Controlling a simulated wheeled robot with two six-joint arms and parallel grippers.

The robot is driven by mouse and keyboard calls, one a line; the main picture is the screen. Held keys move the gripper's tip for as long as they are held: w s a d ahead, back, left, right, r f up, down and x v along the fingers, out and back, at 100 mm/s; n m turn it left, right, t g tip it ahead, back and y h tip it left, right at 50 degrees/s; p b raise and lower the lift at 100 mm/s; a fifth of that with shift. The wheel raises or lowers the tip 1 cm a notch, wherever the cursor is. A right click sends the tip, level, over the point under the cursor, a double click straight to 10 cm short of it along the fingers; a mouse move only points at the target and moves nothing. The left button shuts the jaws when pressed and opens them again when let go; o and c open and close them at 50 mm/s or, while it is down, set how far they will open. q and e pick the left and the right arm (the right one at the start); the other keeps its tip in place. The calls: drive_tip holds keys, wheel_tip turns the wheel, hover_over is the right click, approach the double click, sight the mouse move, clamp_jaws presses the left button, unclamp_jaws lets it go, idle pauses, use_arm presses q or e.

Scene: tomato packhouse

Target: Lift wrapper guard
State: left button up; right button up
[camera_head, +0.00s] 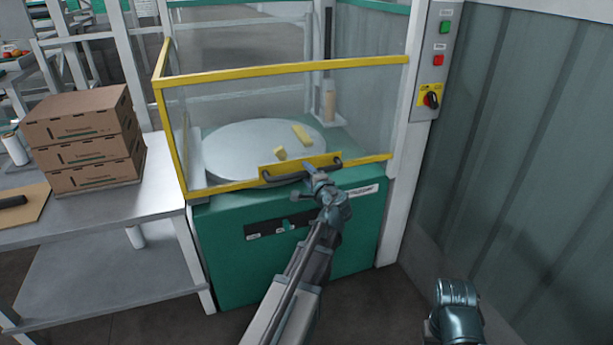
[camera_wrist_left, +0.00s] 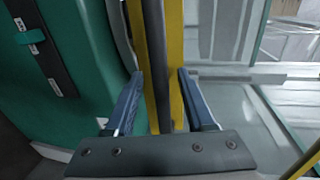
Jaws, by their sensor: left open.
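The wrapper guard (camera_head: 285,69) is a clear panel in a yellow frame, lowered in front of the green wrapper machine (camera_head: 235,275). A dark handle (camera_head: 285,178) runs along a yellow plate on its bottom rail. My left gripper (camera_head: 309,170) is at the handle, near its middle. In the left wrist view, the open jaws of my left gripper (camera_wrist_left: 160,72) stand on either side of the dark handle bar (camera_wrist_left: 153,45), with the yellow rail (camera_wrist_left: 175,40) behind it. I cannot tell whether a finger touches the bar. My right gripper is out of view.
A round grey turntable (camera_head: 235,145) with two yellow blocks is behind the guard. A metal table (camera_head: 115,205) with stacked cartons (camera_head: 85,145) stands at left. A white post (camera_head: 405,165) with a control box (camera_head: 438,60) stands at right. My right arm shows at bottom right.

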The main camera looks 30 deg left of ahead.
use_arm(q)
drive_tip(key=shift+w+a+f, duration=0.1)
drive_tip(key=shift+w+a, duration=0.2)
drive_tip(key=shift+a, duration=0.15)
clamp_jaws()
idle(1.2)
